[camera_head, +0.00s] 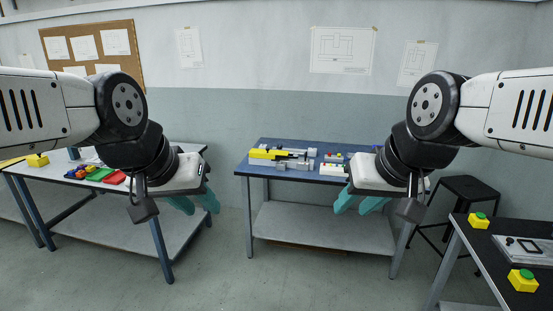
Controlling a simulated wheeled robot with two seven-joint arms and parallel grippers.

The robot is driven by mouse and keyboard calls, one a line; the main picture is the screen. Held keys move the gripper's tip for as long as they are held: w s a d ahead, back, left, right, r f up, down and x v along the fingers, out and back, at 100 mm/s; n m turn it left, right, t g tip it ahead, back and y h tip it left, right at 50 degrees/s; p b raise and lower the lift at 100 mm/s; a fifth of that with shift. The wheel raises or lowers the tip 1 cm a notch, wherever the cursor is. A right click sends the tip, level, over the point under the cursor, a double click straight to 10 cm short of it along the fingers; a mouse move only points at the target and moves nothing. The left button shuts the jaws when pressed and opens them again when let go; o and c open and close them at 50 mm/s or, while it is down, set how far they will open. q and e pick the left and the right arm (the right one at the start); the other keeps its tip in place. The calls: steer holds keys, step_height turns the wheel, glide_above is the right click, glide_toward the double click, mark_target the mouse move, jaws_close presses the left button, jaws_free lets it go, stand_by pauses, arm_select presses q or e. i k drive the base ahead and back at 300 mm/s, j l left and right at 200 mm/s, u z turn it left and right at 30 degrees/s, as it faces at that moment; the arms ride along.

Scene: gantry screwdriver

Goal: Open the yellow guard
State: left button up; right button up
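A small machine with a yellow part (270,153), which looks like the yellow guard, stands on the left half of the blue-topped table (262,171) in the middle. The guard is too small to tell whether it is open or shut. My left gripper (197,206) has teal fingers and hangs in front of the left table's right end, left of the machine and apart from it. My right gripper (358,208) has teal fingers and hangs in front of the blue table's right side, apart from the machine. Both grippers' fingers look spread with nothing between them.
A white block with coloured buttons (334,164) sits right of the machine. The left table (100,184) holds coloured trays (100,174). A dark table (495,250) at the right holds yellow boxes with green buttons (523,280). A black stool (468,188) stands behind it. Floor in front is clear.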

mark_target(267, 153)
steer(key=i+j, duration=0.15)
steer(key=i, duration=0.35)
steer(key=i+j, duration=0.2)
steer(key=i, duration=0.3)
steer(key=i+j+z, duration=0.2)
steer(key=i+j, duration=0.4)
steer(key=i, duration=0.25)
steer(key=i+j+z, duration=0.2)
steer(key=i+j, duration=0.5)
steer(key=i, duration=0.1)
